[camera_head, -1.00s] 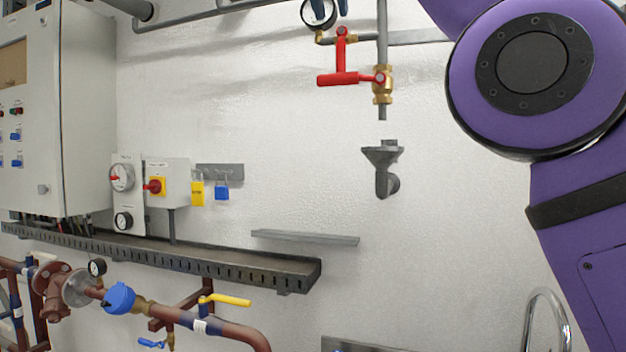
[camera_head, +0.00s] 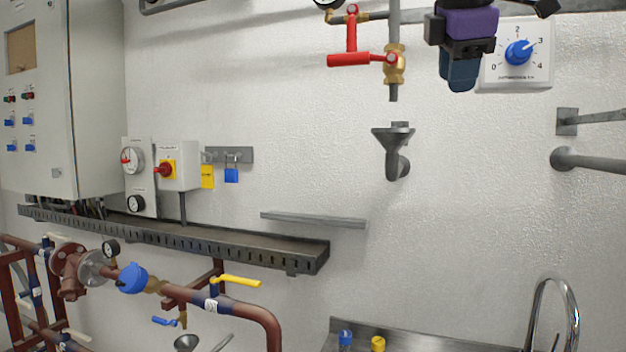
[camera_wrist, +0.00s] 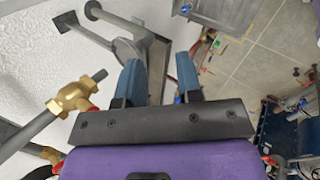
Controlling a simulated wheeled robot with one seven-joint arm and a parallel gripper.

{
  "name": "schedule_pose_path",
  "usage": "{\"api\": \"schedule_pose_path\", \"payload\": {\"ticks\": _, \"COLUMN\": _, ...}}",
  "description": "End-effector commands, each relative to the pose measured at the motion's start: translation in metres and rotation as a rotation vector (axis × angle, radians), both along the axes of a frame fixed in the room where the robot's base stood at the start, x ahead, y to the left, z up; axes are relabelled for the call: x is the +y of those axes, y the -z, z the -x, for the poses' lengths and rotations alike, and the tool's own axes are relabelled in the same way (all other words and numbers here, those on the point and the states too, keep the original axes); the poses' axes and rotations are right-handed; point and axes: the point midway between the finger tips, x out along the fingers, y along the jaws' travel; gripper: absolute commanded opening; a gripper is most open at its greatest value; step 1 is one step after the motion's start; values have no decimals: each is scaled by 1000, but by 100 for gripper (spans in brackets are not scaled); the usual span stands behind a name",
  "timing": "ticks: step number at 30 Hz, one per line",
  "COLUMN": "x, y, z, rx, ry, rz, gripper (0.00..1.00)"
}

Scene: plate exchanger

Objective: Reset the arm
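My gripper (camera_head: 460,84) shows small at the upper right in the head view, with its dark blue fingertips pointing down. It is to the right of the red-handled brass valve (camera_head: 395,65) and in front of the left edge of the dial plate (camera_head: 537,72). In the wrist view, the two blue fingers of my gripper (camera_wrist: 158,62) stand apart with nothing held between them. The brass valve body (camera_wrist: 72,98) is left of the fingers there. Most of my arm is outside the head view.
A grey drain funnel (camera_head: 393,150) is on the wall below the valve. Grey pipes (camera_head: 590,160) stick out at the right. A sink (camera_head: 430,340) with a curved tap (camera_head: 545,310) lies below. The cable tray (camera_head: 180,240), padlocks and switch boxes are at left.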

Motion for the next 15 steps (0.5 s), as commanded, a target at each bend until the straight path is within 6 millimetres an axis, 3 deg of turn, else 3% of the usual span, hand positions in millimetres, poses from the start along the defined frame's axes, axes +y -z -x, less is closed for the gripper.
{"api": "schedule_pose_path", "payload": {"ticks": 6, "x": -45, "y": 88, "z": 53, "rx": -9, "ry": 361, "rz": -286, "gripper": 33}}
{"api": "schedule_pose_path", "payload": {"ticks": 15, "x": -84, "y": 221, "z": 135, "rx": -22, "ry": 913, "rz": -683, "gripper": 33}}
